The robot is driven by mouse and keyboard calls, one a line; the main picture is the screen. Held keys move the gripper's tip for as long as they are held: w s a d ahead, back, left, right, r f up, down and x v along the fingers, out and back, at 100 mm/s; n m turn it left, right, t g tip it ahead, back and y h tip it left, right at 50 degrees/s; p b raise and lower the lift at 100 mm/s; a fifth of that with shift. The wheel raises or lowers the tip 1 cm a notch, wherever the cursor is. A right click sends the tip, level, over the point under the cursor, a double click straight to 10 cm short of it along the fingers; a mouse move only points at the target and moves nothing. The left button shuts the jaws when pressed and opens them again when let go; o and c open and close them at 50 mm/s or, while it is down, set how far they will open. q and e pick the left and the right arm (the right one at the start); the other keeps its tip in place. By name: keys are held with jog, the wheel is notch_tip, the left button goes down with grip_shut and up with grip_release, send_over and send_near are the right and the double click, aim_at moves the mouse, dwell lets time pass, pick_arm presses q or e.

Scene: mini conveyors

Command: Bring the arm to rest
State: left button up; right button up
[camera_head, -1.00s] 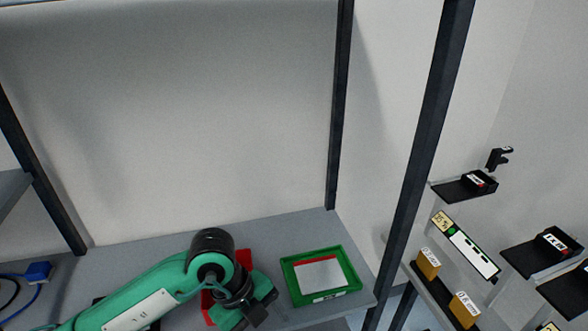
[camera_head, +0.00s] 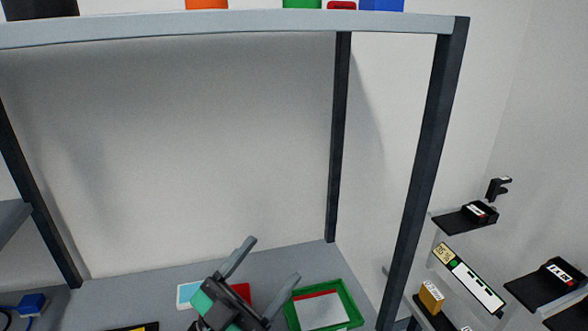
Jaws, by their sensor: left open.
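My left gripper (camera_head: 264,272) is at the bottom centre of the head view, above the grey shelf surface. Its two grey fingers point up and to the right, spread well apart, with nothing seen between them. The green tray (camera_head: 351,301) lies just right of the fingers, with a white sheet and a red strip inside it. A red item (camera_head: 241,291) and a light blue and white item (camera_head: 187,294) show partly behind the gripper. My right gripper is not in view.
The rack has dark posts (camera_head: 421,170) and an upper shelf (camera_head: 250,27) with coloured items on it. Small black wall shelves (camera_head: 466,220) and a tan box (camera_head: 431,297) are at the right. A blue connector (camera_head: 31,304) lies at the lower left. The shelf's back part is clear.

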pick_arm(q)
jog(key=w+a+f+n+g+y, duration=0.2)
jog(key=a+f+n+y, duration=1.3)
jog(key=f+y, duration=0.5)
jog(key=s+a+f+m+g+h, duration=0.1)
jog(key=s+a+f+m+g, duration=0.25)
jog(key=s+f+g, duration=1.05)
jog(key=s+f+t, duration=0.1)
jog(key=s+f, duration=0.2)
jog(key=f, duration=1.3)
jog(key=s+f+t, duration=0.1)
jog(key=s+f, duration=0.1)
jog(key=f, duration=1.4)
jog(key=s+a+f+g, duration=0.1)
jog(key=s+a+f, duration=0.2)
jog(key=s+f, duration=1.6)
jog(key=shift+s+a+f+g, duration=0.15)
jog(key=shift+s+f+g, duration=0.15)
jog(key=shift+f, duration=0.4)
